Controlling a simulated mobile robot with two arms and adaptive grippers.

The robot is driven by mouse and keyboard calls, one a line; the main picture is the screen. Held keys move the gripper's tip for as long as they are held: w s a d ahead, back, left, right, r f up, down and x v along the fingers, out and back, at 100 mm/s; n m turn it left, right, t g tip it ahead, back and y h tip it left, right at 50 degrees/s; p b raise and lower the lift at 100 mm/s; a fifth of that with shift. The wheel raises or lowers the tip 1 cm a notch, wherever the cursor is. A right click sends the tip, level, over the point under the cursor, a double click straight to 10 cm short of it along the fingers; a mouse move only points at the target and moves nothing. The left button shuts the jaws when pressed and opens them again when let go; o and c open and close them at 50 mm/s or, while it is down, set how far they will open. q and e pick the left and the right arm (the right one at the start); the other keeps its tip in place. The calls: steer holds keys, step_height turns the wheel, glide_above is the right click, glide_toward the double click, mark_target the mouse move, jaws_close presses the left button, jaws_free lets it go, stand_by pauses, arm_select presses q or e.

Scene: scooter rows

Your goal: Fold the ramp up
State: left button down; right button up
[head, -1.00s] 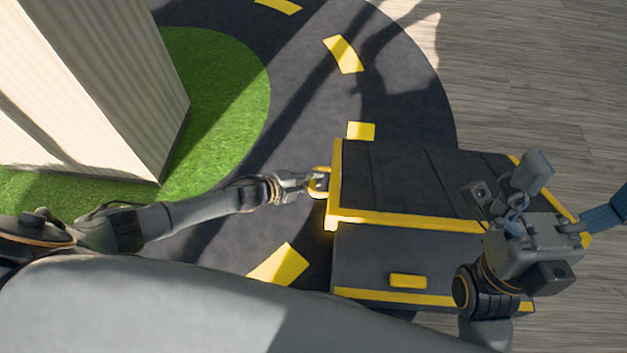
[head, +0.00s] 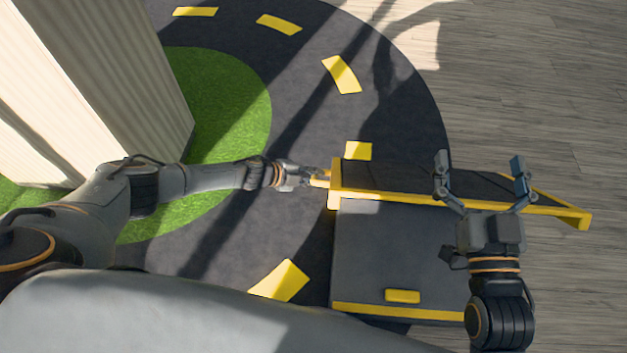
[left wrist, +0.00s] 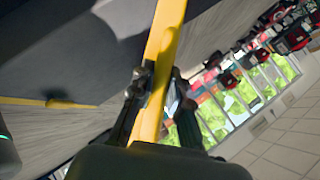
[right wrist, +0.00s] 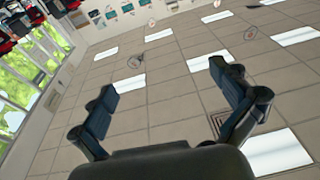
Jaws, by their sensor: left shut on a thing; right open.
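The ramp has a dark upper panel with yellow edges (head: 392,177) and a dark lower part (head: 385,245) with a yellow front strip and a small yellow block. In the head view the upper panel looks narrow and tilted. My left gripper (head: 322,179) is shut on a yellow piece at the panel's left end; a yellow bar (left wrist: 166,42) runs between its fingers in the left wrist view. My right gripper (head: 481,170) is open, with its fingers spread in front of the panel's right half. Its fingers look empty in the right wrist view (right wrist: 165,90).
A pale ribbed block (head: 110,70) stands on green turf (head: 235,95) at the left. A dark curved track (head: 300,130) with yellow dashes lies under the ramp. The wooden floor (head: 530,80) at upper right is clear.

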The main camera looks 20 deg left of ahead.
arm_select(q)
steer(key=shift+w+a+r+g+p, duration=0.2)
steer(key=shift+w+r+g+p, duration=0.15)
steer(key=shift+w+r, duration=0.8)
steer(key=shift+w+a+r+n, duration=0.1)
steer(key=shift+w+r+n, duration=0.2)
steer(key=shift+w+r, duration=0.2)
steer(key=shift+w+a+r+g, duration=0.1)
steer(key=shift+w+r+g, duration=0.25)
steer(key=shift+w, duration=0.3)
steer(key=shift+w+a+r+n+g, duration=0.25)
steer(key=shift+w+r, duration=0.25)
steer(key=shift+w, duration=0.25)
arm_select(e)
steer(key=shift+d+f+g+h, duration=0.25)
steer(key=shift+f+g, duration=0.5)
steer(key=shift+f, duration=0.5)
steer(key=shift+d+f+g+h, duration=0.1)
steer(key=shift+f+g+h, duration=0.25)
steer(key=shift+f+g, duration=0.65)
steer(key=shift+f+t, duration=0.15)
steer(key=shift+t, duration=0.1)
arm_select(q)
steer(key=c, duration=1.3)
jaws_free()
steer(key=shift+d, duration=0.1)
